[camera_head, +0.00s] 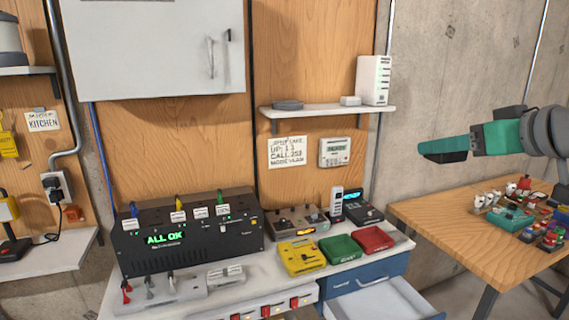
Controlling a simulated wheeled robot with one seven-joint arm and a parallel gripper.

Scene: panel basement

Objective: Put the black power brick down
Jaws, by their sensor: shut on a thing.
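My gripper (468,145) is at the right, in the air above the left part of the wooden table. It is shut on a dark, flat block, the black power brick (445,157), which shows at the tip below the teal finger. Much of the brick is hidden by the finger. The brick is held clear of the table and the bench and touches neither.
The wooden table (440,222) carries several small parts at its right side; its left part is bare. The white bench (275,268) holds a black "ALL OK" box (190,245) and yellow, green and red cases. A drawer (385,300) stands open below.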

